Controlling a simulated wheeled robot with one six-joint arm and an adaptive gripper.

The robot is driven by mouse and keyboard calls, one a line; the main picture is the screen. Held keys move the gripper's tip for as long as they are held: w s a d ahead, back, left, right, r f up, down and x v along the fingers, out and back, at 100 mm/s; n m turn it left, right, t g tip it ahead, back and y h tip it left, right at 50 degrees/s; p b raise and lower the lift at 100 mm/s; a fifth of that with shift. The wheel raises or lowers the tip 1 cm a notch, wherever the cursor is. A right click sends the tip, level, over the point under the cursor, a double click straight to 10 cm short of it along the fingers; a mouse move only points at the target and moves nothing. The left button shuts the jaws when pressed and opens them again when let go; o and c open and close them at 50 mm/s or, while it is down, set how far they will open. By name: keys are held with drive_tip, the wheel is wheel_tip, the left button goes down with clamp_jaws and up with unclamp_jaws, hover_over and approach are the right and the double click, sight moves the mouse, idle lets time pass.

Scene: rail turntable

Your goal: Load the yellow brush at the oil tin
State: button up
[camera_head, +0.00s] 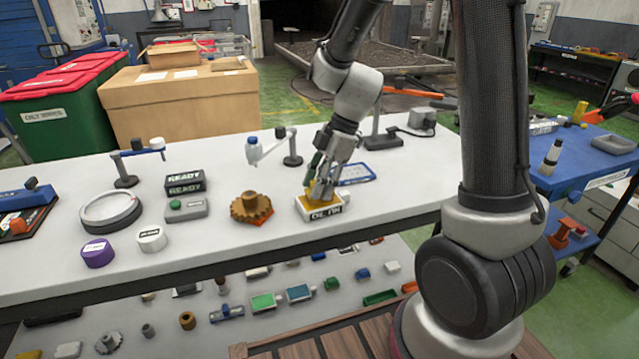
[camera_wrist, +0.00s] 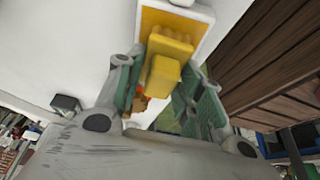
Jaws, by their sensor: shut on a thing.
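My gripper (camera_head: 322,186) is at the front right of the white table, directly over the oil tin. The oil tin is a shallow white box (camera_head: 325,212) with a dark-lettered label and a yellow-orange inside. In the wrist view, my gripper (camera_wrist: 160,88) has its green-padded fingers shut on the yellow brush (camera_wrist: 163,77). The brush's ridged end points at the tin's yellow inside, and the tin's white rim (camera_wrist: 205,15) shows around it. I cannot tell whether the brush touches the inside. The fingers hide most of the brush in the head view.
A brown gear (camera_head: 252,208) stands just left of the tin. A blue-framed card (camera_head: 355,173) lies behind it to the right. A small post with an arm (camera_head: 292,150) stands further back.

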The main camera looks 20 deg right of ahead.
idle(0.4)
drive_tip(key=shift+r, duration=3.5)
